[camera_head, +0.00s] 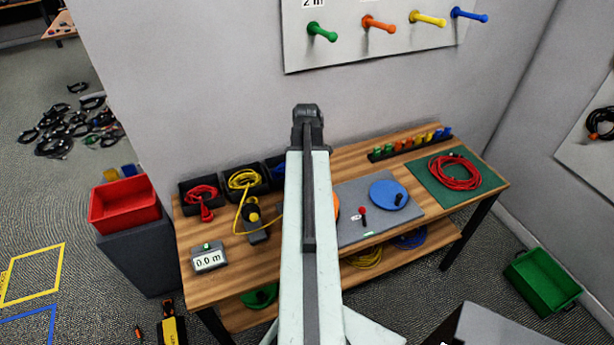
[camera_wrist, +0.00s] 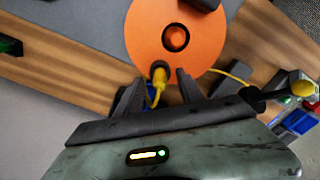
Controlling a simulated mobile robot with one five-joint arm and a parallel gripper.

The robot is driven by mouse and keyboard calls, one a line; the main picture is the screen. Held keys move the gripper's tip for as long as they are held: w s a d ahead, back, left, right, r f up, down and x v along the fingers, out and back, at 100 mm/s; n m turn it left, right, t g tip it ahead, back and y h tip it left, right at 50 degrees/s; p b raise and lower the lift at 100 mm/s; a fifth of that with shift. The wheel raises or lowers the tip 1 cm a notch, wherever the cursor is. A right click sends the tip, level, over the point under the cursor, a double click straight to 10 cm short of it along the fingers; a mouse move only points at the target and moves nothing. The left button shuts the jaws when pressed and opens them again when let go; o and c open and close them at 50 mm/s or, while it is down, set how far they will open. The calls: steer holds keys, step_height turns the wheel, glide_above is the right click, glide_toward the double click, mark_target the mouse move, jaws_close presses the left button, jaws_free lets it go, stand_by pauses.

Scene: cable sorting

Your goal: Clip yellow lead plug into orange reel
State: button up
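The orange reel (camera_wrist: 196,45) lies flat with a dark-ringed hub in the wrist view. In the head view only a sliver of it (camera_head: 336,207) shows beside my arm. The yellow lead plug (camera_wrist: 159,75) sits at the reel's near edge, against a dark round part; I cannot tell whether it is fully clipped. Yellow lead (camera_wrist: 235,76) runs from the reel to the right. My gripper (camera_wrist: 160,80) is open, its two dark fingers on either side of the plug with gaps visible. My arm hides the gripper in the head view.
A yellow coil (camera_head: 243,179) and a red coil (camera_head: 203,193) lie in black bins. A device with a yellow knob (camera_head: 254,217) and a 0.0 m display (camera_head: 208,259) stand left. A blue reel (camera_head: 390,194) lies on the grey mat (camera_head: 357,232), right of the arm.

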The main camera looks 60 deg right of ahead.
step_height(320, 180, up, 8)
steer(key=p, duration=0.8)
steer(key=shift+f, duration=0.1)
steer(key=w+a+f+n+b, duration=0.1)
steer(key=w+a+n, duration=0.2)
steer(key=w+a, duration=0.8)
steer(key=w+a+n, duration=0.3)
steer(key=w+a, duration=0.6)
steer(key=a, duration=0.5)
steer(key=w+a+m+b, duration=0.1)
steer(key=a+m, duration=0.5)
steer(key=a, duration=1.8)
steer(key=shift+w+a+f, duration=0.4)
steer(key=shift+f, duration=0.05)
